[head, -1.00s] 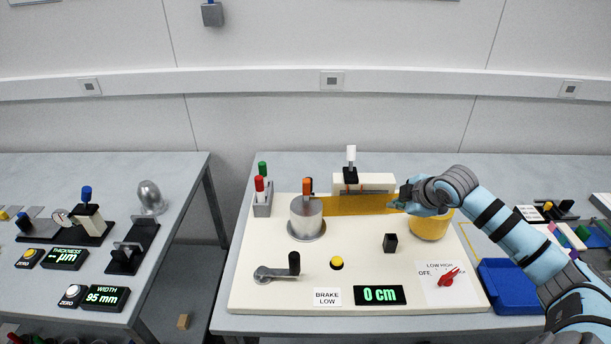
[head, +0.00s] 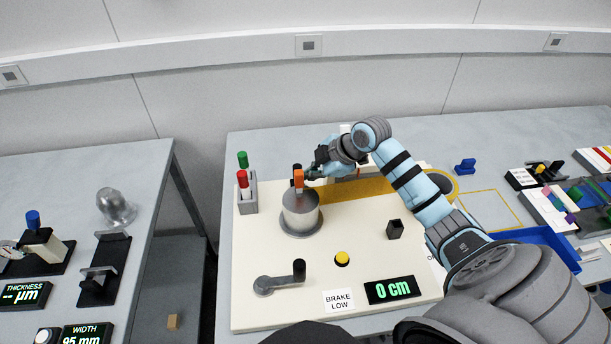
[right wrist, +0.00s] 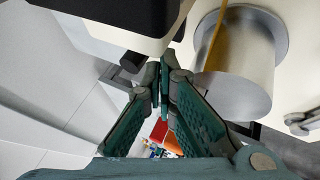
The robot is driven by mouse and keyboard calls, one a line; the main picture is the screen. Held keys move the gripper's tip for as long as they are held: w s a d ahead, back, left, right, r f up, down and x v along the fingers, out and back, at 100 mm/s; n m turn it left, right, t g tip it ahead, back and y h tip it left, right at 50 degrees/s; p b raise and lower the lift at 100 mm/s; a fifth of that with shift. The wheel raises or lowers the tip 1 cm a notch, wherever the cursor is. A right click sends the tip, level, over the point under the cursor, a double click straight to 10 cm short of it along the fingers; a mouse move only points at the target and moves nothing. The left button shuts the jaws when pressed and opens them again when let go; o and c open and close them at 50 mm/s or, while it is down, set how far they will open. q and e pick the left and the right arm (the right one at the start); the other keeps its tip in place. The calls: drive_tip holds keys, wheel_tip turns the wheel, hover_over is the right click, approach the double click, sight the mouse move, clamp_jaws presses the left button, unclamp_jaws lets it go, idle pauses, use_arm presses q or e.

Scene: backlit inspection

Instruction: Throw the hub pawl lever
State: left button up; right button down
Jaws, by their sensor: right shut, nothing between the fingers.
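The metal hub (head: 300,212) stands at the back left of the cream board; it also shows in the right wrist view (right wrist: 240,65). An upright orange handle (head: 298,179) shows at the hub's top, with a black knob (head: 297,167) just behind it; I cannot tell which is the pawl lever. My right gripper (head: 311,174) is shut and empty, just right of the orange handle. In the right wrist view its fingertips (right wrist: 161,80) are together, close to a black cylindrical knob (right wrist: 132,62). Contact cannot be made out. My left gripper is not in view.
A grey holder (head: 247,197) with red and green handles stands left of the hub. A crank (head: 278,284), yellow button (head: 342,258), black block (head: 394,229) and display (head: 389,290) occupy the front of the board.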

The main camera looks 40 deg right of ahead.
drive_tip(key=x, duration=0.3)
drive_tip(key=shift+s+r, duration=0.1)
drive_tip(key=shift+s, duration=0.15)
drive_tip(key=shift+w+d+r+p, duration=0.2)
drive_tip(key=shift+w+p, duration=0.05)
drive_tip(key=shift+w, duration=0.2)
drive_tip(key=shift+w+d+r+p, duration=0.2)
drive_tip(key=shift+w+d, duration=0.05)
drive_tip(key=shift+w, duration=0.2)
drive_tip(key=shift+w+f, duration=0.1)
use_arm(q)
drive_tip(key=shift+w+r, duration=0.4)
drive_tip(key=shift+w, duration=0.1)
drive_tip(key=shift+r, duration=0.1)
